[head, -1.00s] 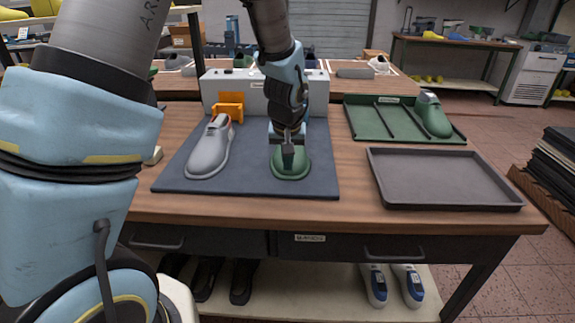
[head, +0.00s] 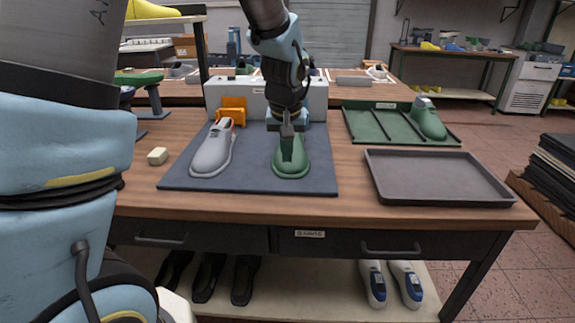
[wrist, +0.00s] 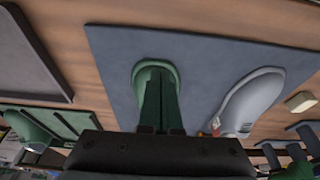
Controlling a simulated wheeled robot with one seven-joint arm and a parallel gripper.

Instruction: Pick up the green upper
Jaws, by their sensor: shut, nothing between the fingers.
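The green upper (head: 291,171) lies on the dark blue mat (head: 255,180), toe toward the table's front edge. My gripper (head: 287,138) is above its rear part, fingers pointing down, shut and empty. Whether the fingertips touch the upper I cannot tell. A second green shoe form (head: 428,120) with a grey top part stands in the green tray (head: 365,125) at the right.
A grey shoe (head: 212,153) stands left on the mat, next to an orange block (head: 232,110). A white box (head: 222,92) stands behind my gripper. An empty dark tray (head: 440,178) is at the right. A small cream block (head: 158,156) lies left of the mat.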

